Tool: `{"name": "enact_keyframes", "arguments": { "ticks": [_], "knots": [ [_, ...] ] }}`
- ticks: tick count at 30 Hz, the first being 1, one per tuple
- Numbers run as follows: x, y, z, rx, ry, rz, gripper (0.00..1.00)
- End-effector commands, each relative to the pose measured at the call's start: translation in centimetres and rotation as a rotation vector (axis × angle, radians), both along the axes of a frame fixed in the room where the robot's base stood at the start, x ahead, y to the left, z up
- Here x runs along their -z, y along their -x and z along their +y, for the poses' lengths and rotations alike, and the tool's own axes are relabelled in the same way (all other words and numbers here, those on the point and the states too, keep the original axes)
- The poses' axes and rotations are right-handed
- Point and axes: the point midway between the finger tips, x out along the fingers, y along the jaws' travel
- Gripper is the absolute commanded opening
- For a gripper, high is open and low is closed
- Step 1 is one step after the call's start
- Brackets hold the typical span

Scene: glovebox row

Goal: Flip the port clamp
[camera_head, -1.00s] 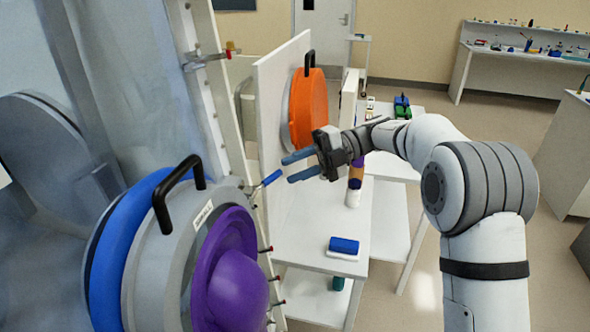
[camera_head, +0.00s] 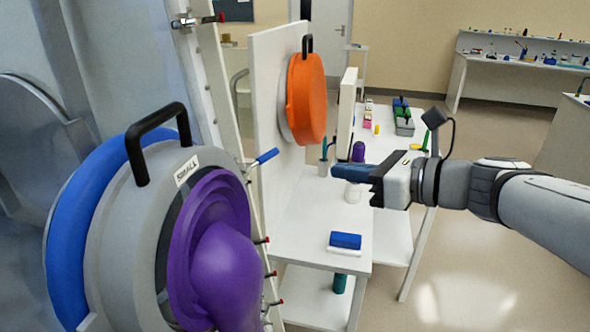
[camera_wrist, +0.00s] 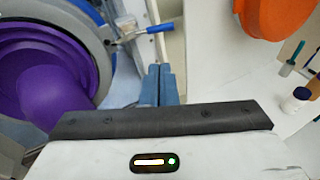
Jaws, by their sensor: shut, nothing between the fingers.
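The port clamp's blue handle (camera_head: 266,156) sticks out to the right of the grey port ring (camera_head: 165,215), tilted slightly upward. Its metal body is partly hidden behind the ring in the head view. In the wrist view the clamp (camera_wrist: 158,28) shows a metal body and blue handle at the ring's edge, beyond the fingertips. My gripper (camera_head: 336,172) is to the right of the handle, apart from it. Its blue fingers (camera_wrist: 160,70) are together and empty. The purple glove (camera_head: 215,265) bulges from the port, and also fills the wrist view's left side (camera_wrist: 45,70).
An orange port cover (camera_head: 307,100) with a black handle is on the white panel behind.

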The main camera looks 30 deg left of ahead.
Motion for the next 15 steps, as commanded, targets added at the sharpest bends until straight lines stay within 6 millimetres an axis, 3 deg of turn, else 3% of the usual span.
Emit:
{"name": "enact_keyframes", "arguments": {
  "ticks": [3,7,15],
  "knots": [
    [0.5,0.4,-0.6,0.025,0.010,-0.059,0.00],
    [0.6,0.3,0.0,0.027,0.013,-0.070,0.00],
    [1.7,-0.6,4.6,0.021,0.015,-0.064,0.00]
  ]
}}
